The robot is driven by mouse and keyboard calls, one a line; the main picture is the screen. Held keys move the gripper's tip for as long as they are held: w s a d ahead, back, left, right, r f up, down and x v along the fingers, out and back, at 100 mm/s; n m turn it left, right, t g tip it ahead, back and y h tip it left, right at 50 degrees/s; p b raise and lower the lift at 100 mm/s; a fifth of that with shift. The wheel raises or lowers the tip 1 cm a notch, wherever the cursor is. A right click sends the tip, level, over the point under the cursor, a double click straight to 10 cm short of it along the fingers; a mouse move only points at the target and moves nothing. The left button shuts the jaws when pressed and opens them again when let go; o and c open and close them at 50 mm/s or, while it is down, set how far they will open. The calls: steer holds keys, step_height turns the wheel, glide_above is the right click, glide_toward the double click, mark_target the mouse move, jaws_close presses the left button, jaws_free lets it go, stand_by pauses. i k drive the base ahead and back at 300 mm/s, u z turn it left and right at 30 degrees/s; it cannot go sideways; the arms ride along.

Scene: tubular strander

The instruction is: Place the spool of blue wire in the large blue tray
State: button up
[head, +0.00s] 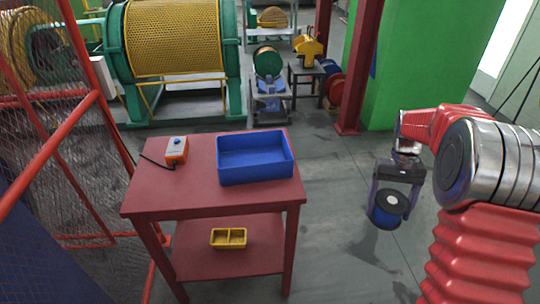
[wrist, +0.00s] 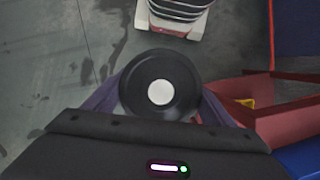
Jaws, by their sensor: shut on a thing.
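My gripper (head: 392,200) is shut on the spool of blue wire (head: 388,209), which has dark flanges, a pale hub and blue winding between. It holds the spool in the air over the floor, to the right of the red table. In the wrist view the spool (wrist: 159,86) shows its black round face and white centre between the fingers. The large blue tray (head: 256,178) lies on the table top, left of my gripper, and looks empty. A blue corner of it (wrist: 302,160) seems to show at the lower right of the wrist view.
The red table (head: 215,199) also bears an orange control box (head: 177,150) with a cable, left of the tray. A small yellow divided bin (head: 228,238) sits on its lower shelf. A red post (head: 357,70) and green cabinet (head: 420,55) stand behind. Floor between table and gripper is clear.

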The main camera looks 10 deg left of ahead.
mark_target(253, 156)
steer(key=u, duration=0.95)
steer(key=k, duration=0.85)
steer(key=u, duration=0.85)
steer(key=i, duration=1.35)
steer(key=z, duration=0.55)
